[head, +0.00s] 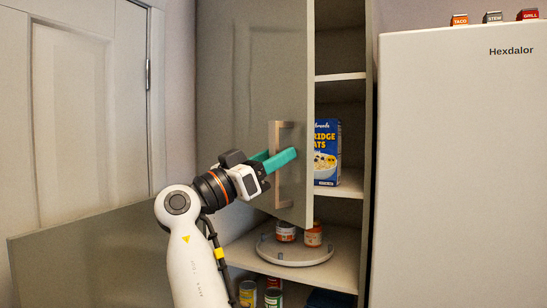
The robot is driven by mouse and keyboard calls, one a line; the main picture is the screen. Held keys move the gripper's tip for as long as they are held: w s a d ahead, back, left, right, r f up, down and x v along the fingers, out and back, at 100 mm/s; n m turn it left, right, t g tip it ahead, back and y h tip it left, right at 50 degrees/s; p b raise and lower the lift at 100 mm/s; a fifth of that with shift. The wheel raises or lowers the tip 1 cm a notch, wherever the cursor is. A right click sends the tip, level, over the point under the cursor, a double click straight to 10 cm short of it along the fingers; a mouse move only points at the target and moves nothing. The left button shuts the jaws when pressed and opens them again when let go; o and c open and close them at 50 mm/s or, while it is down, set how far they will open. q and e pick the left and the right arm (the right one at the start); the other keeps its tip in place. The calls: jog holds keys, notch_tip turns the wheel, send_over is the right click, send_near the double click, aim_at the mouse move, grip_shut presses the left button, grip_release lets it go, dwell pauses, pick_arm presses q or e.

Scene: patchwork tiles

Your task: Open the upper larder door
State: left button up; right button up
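The upper larder door (245,75) is a tall grey-green panel. It stands partly open, with the shelves showing past its right edge. Its vertical bar handle (284,127) is pale and sits near that edge. The contact itself is partly hidden by the near finger.
Inside are a blue cereal box (327,152), jars (313,235) on a round turntable (296,255), and cans (248,293) lower down. A lower door panel (95,262) stands open at left. A white fridge (460,170) is close on the right.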

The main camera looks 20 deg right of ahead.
aim_at(290, 95)
jog(key=shift+r, duration=0.2)
jog(key=shift+r, duration=0.35)
notch_tip(290, 95, up, 9)
jog(key=shift+b, duration=0.8)
